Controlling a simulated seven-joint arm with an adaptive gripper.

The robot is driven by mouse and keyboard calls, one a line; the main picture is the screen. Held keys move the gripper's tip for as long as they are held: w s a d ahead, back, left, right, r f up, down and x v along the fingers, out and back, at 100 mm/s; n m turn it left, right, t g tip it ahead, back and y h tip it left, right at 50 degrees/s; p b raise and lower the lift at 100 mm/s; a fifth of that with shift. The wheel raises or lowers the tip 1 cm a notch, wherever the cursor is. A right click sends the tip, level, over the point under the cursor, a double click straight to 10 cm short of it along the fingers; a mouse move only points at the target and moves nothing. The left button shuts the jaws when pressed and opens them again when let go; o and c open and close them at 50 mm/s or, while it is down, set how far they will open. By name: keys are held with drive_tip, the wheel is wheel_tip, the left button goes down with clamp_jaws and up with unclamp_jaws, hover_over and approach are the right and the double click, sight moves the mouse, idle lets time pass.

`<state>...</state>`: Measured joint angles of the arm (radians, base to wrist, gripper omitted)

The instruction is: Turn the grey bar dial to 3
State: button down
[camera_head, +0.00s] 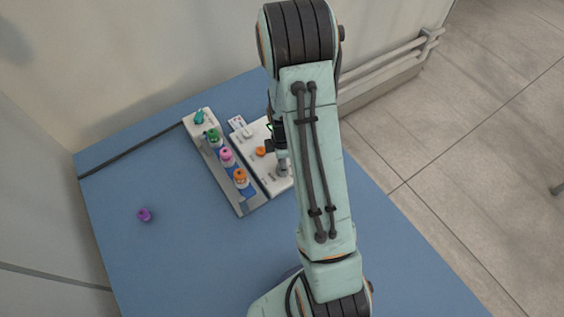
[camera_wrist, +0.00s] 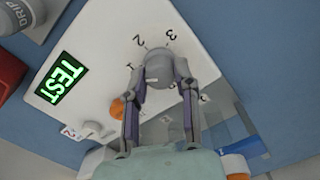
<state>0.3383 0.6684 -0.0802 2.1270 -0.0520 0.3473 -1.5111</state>
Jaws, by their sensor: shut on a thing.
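The grey bar dial (camera_wrist: 159,66) sits on a white panel (camera_wrist: 105,45) in the wrist view. The numerals 1, 2 and 3 are printed in an arc on the panel beside it. My gripper (camera_wrist: 160,72) is shut on the dial, one finger on each side. I cannot tell for sure which numeral the dial points to. In the head view, my gripper (camera_head: 283,160) is at the panel (camera_head: 248,141), and my arm hides part of the panel.
An orange knob (camera_wrist: 117,109) and a lit green TEST display (camera_wrist: 62,77) are on the panel. A grey rack (camera_head: 244,209) with several coloured bottles stands left of it. A purple object (camera_head: 144,215) lies on the blue table (camera_head: 185,265), whose left part is mostly clear.

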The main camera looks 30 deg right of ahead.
drive_tip(key=m, duration=0.5)
drive_tip(key=shift+m, duration=0.3)
drive_tip(key=m, duration=1)
drive_tip(key=shift+m, duration=0.4)
drive_tip(key=m, duration=0.5)
drive_tip(key=shift+m, duration=0.4)
drive_tip(key=c, duration=0.8)
unclamp_jaws()
